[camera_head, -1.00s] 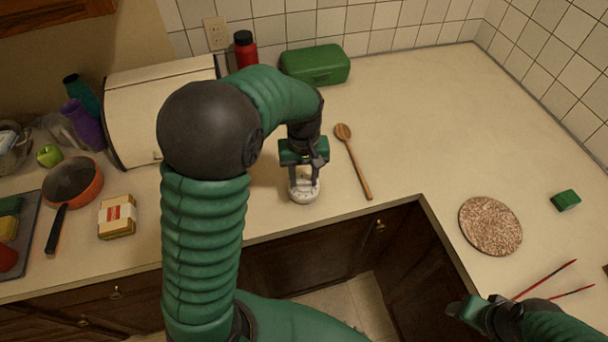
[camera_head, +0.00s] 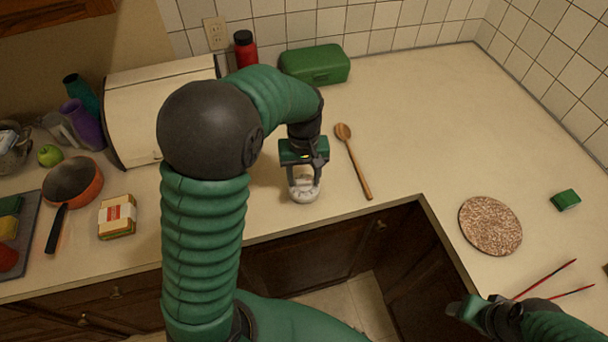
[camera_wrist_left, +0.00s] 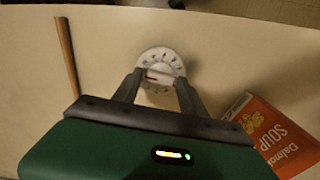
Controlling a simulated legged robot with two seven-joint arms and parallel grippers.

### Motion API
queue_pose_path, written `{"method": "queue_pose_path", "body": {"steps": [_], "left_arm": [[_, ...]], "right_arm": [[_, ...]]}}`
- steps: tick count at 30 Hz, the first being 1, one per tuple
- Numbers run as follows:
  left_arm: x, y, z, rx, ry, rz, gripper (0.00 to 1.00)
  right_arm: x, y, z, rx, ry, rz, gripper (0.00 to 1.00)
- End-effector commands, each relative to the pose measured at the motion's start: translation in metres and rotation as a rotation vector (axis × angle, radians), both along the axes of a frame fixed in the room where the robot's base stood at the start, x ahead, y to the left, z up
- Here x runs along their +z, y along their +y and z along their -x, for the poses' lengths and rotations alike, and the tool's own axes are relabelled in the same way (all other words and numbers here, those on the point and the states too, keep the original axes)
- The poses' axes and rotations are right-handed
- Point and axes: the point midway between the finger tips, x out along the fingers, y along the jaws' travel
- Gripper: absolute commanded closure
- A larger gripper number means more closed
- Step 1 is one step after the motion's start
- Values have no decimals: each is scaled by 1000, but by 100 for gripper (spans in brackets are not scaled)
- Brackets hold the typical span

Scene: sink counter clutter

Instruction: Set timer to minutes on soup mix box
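The timer (camera_head: 304,190) is a small round white dial lying on the counter below my left gripper (camera_head: 304,180). In the left wrist view, the timer (camera_wrist_left: 160,57) shows marks around its rim and a red line across its central knob. The fingers of my left gripper (camera_wrist_left: 160,78) are spread to either side of the knob, with a slight gap apparent; contact is hard to tell. The orange-red soup mix box (camera_wrist_left: 270,135) lies to the right in the wrist view. My arm seems to hide it in the head view. My right gripper (camera_head: 470,309) is at the lower right, its fingers unclear.
A wooden spoon (camera_head: 354,160) lies right of the timer. A green box (camera_head: 315,65) and red bottle (camera_head: 245,48) stand behind. A round cork-like mat (camera_head: 490,226) lies right. The back-right counter is clear.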

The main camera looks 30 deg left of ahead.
Motion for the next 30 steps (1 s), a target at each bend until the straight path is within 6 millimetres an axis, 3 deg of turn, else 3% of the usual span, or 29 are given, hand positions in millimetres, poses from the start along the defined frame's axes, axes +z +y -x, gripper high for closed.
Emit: {"method": "queue_pose_path", "body": {"steps": [10,14,27,30], "left_arm": [[0,0,0,0,0,0,40],[12,0,-1,0,-3,0,40],[132,1,-2,0,-4,-1,40],[151,0,-2,0,-2,-1,40]], "right_arm": [[0,0,0,0,0,0,40],[1,0,0,0,0,0,40],[11,0,0,0,0,0,40],[12,0,0,0,0,0,40]]}}
